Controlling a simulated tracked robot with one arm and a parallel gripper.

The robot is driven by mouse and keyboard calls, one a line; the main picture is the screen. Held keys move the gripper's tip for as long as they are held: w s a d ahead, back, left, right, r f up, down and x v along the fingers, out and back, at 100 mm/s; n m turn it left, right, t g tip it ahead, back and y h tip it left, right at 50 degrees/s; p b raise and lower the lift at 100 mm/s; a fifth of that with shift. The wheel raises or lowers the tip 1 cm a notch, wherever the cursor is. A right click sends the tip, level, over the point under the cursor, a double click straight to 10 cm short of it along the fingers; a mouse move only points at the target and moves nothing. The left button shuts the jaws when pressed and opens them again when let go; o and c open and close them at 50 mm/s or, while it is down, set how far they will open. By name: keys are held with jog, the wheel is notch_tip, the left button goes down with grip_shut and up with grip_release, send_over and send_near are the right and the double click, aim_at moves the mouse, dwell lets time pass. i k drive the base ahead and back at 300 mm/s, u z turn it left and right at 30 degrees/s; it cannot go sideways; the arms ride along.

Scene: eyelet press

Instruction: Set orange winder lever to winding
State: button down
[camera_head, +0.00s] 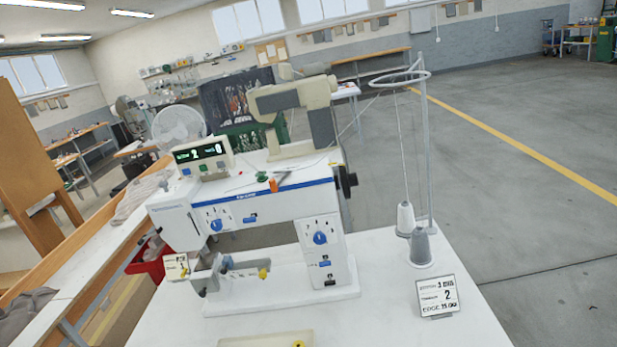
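A white and blue sewing machine (270,208) stands on a white table in the middle of the camera view. A small orange lever (273,185) sits on top of its arm, near the middle, next to a spool pin area. The lever is small in the picture, and I cannot tell which position it is set to. My gripper does not show in this view.
Two thread cones (405,218) and a tall thread stand (428,150) rise at the right of the table. A small sign card (437,296) stands at the front right. A display box (201,157) sits on the machine's left top. A beige machine (300,110) stands behind.

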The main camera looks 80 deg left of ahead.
aim_at(274, 186)
jog(key=u, duration=0.05)
jog(key=k, duration=0.85)
jog(key=u, duration=1.25)
jog(key=i, duration=1)
jog(key=z, duration=0.05)
